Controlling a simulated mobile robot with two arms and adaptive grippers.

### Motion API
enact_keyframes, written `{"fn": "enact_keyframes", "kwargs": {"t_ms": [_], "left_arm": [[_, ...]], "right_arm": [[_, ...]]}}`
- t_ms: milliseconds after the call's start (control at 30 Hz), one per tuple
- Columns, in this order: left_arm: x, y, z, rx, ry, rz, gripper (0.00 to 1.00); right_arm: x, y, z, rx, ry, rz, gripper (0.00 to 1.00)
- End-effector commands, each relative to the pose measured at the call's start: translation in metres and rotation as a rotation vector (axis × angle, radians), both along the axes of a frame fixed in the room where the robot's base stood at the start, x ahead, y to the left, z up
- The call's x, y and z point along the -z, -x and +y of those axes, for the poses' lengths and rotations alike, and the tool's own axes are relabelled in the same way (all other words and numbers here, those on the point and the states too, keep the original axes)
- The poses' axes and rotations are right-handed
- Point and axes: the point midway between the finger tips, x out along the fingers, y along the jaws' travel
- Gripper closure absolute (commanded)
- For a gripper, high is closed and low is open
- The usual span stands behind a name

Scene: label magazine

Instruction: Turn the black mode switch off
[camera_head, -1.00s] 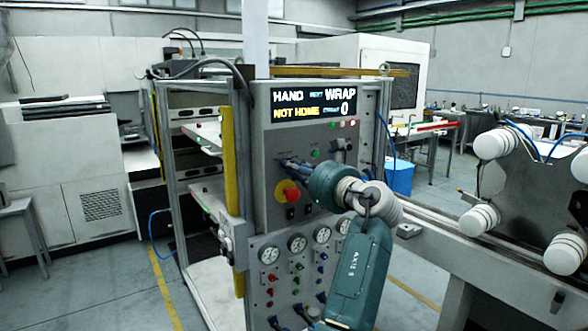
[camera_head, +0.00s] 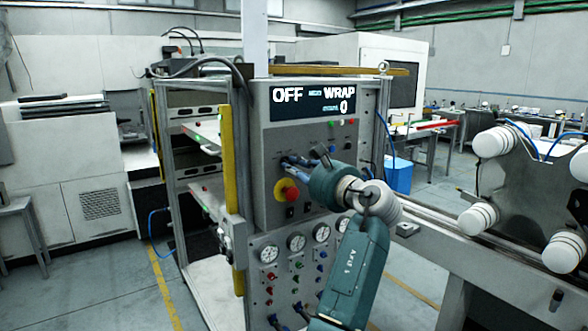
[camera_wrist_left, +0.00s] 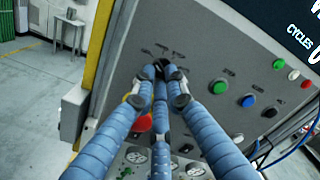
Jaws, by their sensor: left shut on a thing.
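The black mode switch (camera_wrist_left: 171,73) sits on the grey control panel (camera_wrist_left: 190,40), between my fingertips in the left wrist view. In the head view the fingers hide it. My left gripper (camera_head: 284,161) reaches the panel's upper left part; its blue fingers (camera_wrist_left: 161,82) are shut on the switch knob. The display (camera_head: 313,100) above reads OFF on the left and WRAP with a 0 on the right. My right gripper is not in view.
A red stop button on a yellow base (camera_head: 287,190) is just below my fingers. Green (camera_wrist_left: 219,87), blue (camera_wrist_left: 248,100) and other buttons lie to the right. A yellow post (camera_head: 229,160) stands at the panel's left edge. Gauges (camera_head: 296,241) and knobs are below.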

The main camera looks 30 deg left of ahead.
Motion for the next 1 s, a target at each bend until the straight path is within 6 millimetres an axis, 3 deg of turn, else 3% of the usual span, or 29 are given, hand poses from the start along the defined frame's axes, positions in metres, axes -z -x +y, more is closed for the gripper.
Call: {"fn": "enact_keyframes", "kwargs": {"t_ms": [333,900,933,1000], "left_arm": [[-0.0013,-0.0007,0.0001,0.001,0.06,-0.154,1.0],[-0.0022,-0.0008,0.0002,0.001,0.073,-0.186,1.0],[-0.0022,-0.0008,0.0002,0.001,0.073,-0.186,0.86],[-0.0023,-0.0008,0.0002,0.001,0.073,-0.186,0.72]], "right_arm": [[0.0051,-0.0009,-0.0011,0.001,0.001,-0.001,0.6],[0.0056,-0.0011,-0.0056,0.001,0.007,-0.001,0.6],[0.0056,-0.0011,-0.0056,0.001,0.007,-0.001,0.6],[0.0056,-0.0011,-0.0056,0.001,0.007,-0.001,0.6]]}}
